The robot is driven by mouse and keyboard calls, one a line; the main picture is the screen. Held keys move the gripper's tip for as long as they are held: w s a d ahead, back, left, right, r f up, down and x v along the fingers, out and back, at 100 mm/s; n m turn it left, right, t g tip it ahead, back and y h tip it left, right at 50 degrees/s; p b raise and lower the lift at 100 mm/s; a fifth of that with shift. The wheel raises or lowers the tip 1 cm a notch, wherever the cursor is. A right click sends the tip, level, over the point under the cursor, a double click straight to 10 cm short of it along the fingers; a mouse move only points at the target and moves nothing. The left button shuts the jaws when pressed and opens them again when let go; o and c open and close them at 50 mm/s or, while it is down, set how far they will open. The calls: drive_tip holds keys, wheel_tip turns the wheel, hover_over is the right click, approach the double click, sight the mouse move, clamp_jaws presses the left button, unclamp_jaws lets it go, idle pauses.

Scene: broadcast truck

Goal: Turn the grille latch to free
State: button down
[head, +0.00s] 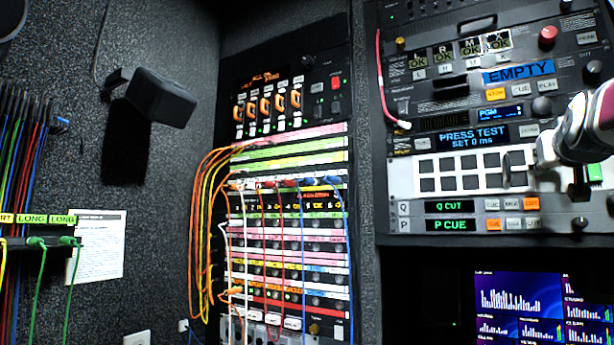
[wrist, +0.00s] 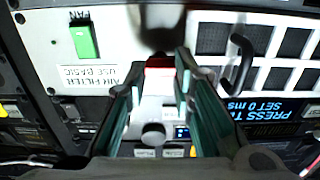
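The white grille panel (head: 460,160) has rows of dark square openings and a black handle (head: 516,163) at its right end. The wrist view shows the panel upside down, with the grille openings (wrist: 292,42) and the handle (wrist: 241,62) at upper right. My gripper (wrist: 158,78) faces the white panel beside the handle, its two teal fingers apart. A small red part (wrist: 158,62) shows between the fingertips and may belong to the latch. The latch's shape and angle are not clear. I see no finger contact with it. In the head view my gripper hides this area.
A green FAN switch (wrist: 84,42) and an air filter label (wrist: 90,76) sit on the panel. Orange patch cables (head: 200,215) hang at the left rack, away from my arm.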

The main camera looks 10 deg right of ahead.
drive_tip(key=shift+m, duration=0.3)
drive_tip(key=m+b, duration=0.1)
drive_tip(key=m, duration=0.4)
drive_tip(key=m+b, duration=0.2)
drive_tip(key=m, duration=0.4)
drive_tip(key=m+b, duration=0.1)
drive_tip(key=m, duration=0.5)
drive_tip(key=shift+s+d+f, duration=0.1)
drive_tip(key=shift+d+f, duration=0.05)
drive_tip(key=shift+f, duration=0.1)
drive_tip(key=shift+m, duration=0.3)
idle(0.4)
drive_tip(key=c, duration=1.4)
unclamp_jaws()
drive_tip(key=shift+o, duration=0.2)
